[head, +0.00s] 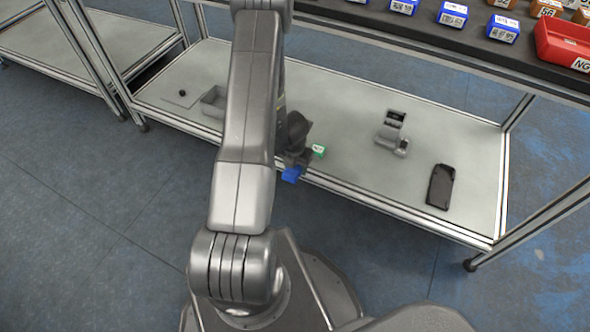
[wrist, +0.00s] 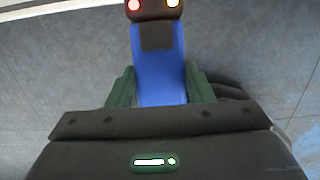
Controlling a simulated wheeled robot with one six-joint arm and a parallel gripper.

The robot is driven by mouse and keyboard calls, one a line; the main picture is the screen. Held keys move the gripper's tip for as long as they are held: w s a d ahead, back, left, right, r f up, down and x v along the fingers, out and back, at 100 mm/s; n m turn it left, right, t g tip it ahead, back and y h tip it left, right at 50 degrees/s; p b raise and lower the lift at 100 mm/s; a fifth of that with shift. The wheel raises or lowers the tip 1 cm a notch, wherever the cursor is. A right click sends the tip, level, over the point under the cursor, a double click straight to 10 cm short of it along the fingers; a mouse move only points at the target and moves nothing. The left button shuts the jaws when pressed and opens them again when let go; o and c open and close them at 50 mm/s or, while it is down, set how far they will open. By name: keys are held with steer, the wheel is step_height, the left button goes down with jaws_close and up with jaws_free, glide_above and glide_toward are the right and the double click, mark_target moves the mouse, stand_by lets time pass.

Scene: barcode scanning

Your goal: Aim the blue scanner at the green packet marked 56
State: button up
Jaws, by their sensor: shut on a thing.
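The blue scanner (head: 291,174) is held in my gripper (head: 296,158), low over the front edge of the lower shelf. In the wrist view the scanner's blue body (wrist: 158,65) sits between the two fingers of my gripper (wrist: 160,88), with a red and a yellowish light on its dark far end. The green packet (head: 319,151) lies on the lower shelf just right of the gripper, close to the front edge. Its white label is too small to read. The packet does not show in the wrist view. My arm hides part of the shelf.
A grey stand (head: 393,130) and a black flat device (head: 440,187) are on the lower shelf to the right. A grey tray (head: 213,102) is at the left. The upper shelf (head: 420,32) holds blue and orange boxes and a red bin (head: 562,44).

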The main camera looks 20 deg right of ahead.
mark_target(298, 167)
steer(key=shift+s+f, duration=0.1)
steer(key=shift+s, duration=0.25)
steer(key=shift+f, duration=0.15)
step_height(298, 167, down, 7)
steer(key=b, duration=0.6)
steer(key=shift+r+b, duration=0.2)
steer(key=shift+b, duration=0.2)
steer(key=shift+r, duration=0.15)
step_height(298, 167, up, 12)
steer(key=p, duration=1.2)
steer(key=shift+d, duration=0.1)
